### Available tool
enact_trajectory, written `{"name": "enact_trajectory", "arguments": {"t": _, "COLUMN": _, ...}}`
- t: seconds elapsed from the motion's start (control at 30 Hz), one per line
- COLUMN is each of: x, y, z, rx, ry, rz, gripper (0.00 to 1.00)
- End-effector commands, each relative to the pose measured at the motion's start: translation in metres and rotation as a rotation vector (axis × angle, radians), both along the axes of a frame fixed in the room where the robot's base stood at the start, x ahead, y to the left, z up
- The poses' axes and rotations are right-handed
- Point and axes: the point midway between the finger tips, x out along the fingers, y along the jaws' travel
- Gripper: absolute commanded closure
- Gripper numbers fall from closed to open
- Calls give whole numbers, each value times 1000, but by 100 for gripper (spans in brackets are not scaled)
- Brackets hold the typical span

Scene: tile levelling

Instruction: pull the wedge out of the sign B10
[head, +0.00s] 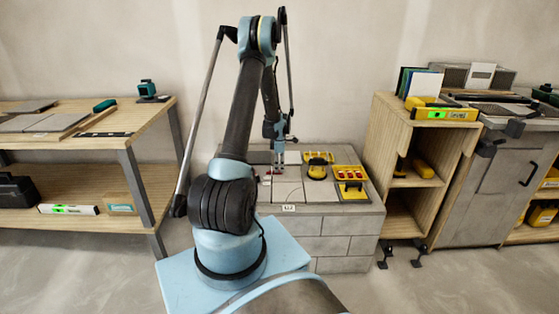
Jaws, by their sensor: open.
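A small white sign (288,208) with dark characters is at the front edge of the tiled block (330,222). Its lettering is too small to read surely, and I cannot make out B10. My gripper (279,168) points down over the left part of the tiled top, open, with nothing visible between its fingers. My arm hides part of the block's left side.
On the block, a yellow tray (336,175) holds several red pieces, with yellow tools (316,171) beside it. A wooden workbench (150,120) stands left. A wooden shelf unit (393,135) and grey cabinet (510,190) stand right. Black clamp-like feet (418,256) are on the floor.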

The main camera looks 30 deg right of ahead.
Motion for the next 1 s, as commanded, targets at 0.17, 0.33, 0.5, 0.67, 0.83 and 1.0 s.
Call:
{"name": "enact_trajectory", "arguments": {"t": 0.17, "x": 0, "y": 0, "z": -16, "rx": 0, "ry": 0, "rz": 0, "gripper": 58}}
{"name": "enact_trajectory", "arguments": {"t": 0.33, "x": 0, "y": 0, "z": -22, "rx": 0, "ry": 0, "rz": 0, "gripper": 58}}
{"name": "enact_trajectory", "arguments": {"t": 0.5, "x": 0, "y": 0, "z": -22, "rx": 0, "ry": 0, "rz": 0, "gripper": 58}}
{"name": "enact_trajectory", "arguments": {"t": 0.67, "x": 0, "y": 0, "z": -22, "rx": 0, "ry": 0, "rz": 0, "gripper": 76}}
{"name": "enact_trajectory", "arguments": {"t": 0.83, "x": 0, "y": 0, "z": -22, "rx": 0, "ry": 0, "rz": 0, "gripper": 100}}
{"name": "enact_trajectory", "arguments": {"t": 1.0, "x": 0, "y": 0, "z": -22, "rx": 0, "ry": 0, "rz": 0, "gripper": 100}}
